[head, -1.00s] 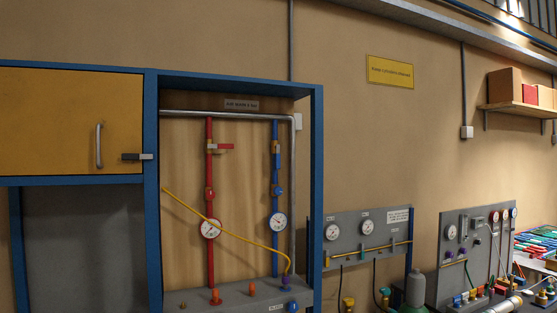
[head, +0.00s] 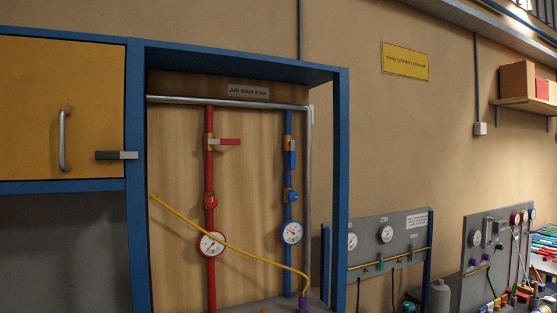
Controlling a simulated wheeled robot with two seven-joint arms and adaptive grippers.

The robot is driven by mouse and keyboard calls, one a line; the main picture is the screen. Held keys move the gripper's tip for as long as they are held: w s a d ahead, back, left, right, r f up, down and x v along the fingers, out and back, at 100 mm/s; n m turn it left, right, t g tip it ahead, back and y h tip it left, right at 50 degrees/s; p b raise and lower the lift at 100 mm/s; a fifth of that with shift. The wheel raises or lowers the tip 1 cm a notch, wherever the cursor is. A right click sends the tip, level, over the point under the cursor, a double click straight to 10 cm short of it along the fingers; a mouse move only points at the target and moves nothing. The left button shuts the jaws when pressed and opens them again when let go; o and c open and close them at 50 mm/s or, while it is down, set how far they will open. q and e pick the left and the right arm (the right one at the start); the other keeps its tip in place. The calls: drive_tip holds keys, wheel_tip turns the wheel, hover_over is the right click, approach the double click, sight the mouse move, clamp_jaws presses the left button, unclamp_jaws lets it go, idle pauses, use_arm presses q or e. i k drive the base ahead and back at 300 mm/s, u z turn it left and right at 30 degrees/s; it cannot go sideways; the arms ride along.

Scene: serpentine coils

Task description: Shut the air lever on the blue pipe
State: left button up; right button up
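The blue pipe (head: 288,205) runs vertically inside the blue-framed cabinet, right of the red pipe. Its air lever (head: 292,158) is a small blue handle near the top, at a brass-coloured valve body. The handle appears to lie along the pipe, pointing down. Below it are a blue knob (head: 292,196) and a round white gauge (head: 291,232). The red pipe (head: 210,180) carries a red lever (head: 230,142) that sticks out sideways to the right. Neither of my grippers is in view.
A yellow cabinet door (head: 60,110) with a grey latch (head: 116,155) is at the left. The blue frame post (head: 340,190) stands right of the blue pipe. A yellow hose (head: 232,245) crosses low in front of the pipes. Gauge panels (head: 385,250) are further right.

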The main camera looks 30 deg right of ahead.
sight(292, 154)
drive_tip(key=z, duration=0.55)
drive_tip(key=i, duration=1.3)
drive_tip(key=z, duration=0.7)
